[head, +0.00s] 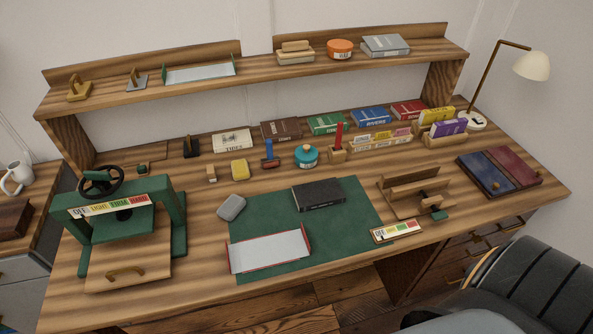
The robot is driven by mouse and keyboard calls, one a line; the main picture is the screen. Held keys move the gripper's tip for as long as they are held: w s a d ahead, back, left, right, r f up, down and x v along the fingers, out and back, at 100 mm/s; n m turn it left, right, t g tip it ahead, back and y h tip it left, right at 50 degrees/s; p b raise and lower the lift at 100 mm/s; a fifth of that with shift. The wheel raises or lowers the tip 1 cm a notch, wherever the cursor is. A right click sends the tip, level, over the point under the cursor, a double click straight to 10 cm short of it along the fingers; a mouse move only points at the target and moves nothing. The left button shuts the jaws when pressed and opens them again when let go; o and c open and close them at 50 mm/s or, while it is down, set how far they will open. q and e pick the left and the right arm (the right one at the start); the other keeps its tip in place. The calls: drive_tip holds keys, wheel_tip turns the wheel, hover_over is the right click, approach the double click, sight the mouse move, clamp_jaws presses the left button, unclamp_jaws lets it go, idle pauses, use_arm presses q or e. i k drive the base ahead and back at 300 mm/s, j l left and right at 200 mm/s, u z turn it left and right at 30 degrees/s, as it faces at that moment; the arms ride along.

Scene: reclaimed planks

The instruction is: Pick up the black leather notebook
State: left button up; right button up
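The black leather notebook (318,196) lies closed and flat on the green desk mat (262,215), near the mat's back middle. Its dark cover faces up and its front edge shows. Nothing covers it. Neither of my grippers is in the head view.
A red-edged white tray (270,250) lies in front and left of the notebook, and a grey rounded object (231,207) lies to its left. A wooden rack (413,190) stands to the right. A green press (120,225) is far left, and a dark chair (530,290) is front right.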

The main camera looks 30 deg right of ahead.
sight(325, 191)
drive_tip(key=i+z, duration=0.2)
drive_tip(key=z, duration=0.2)
drive_tip(key=i+j+z, duration=0.15)
drive_tip(key=z, duration=0.25)
drive_tip(key=i+j+z, duration=0.15)
drive_tip(key=z, duration=0.6)
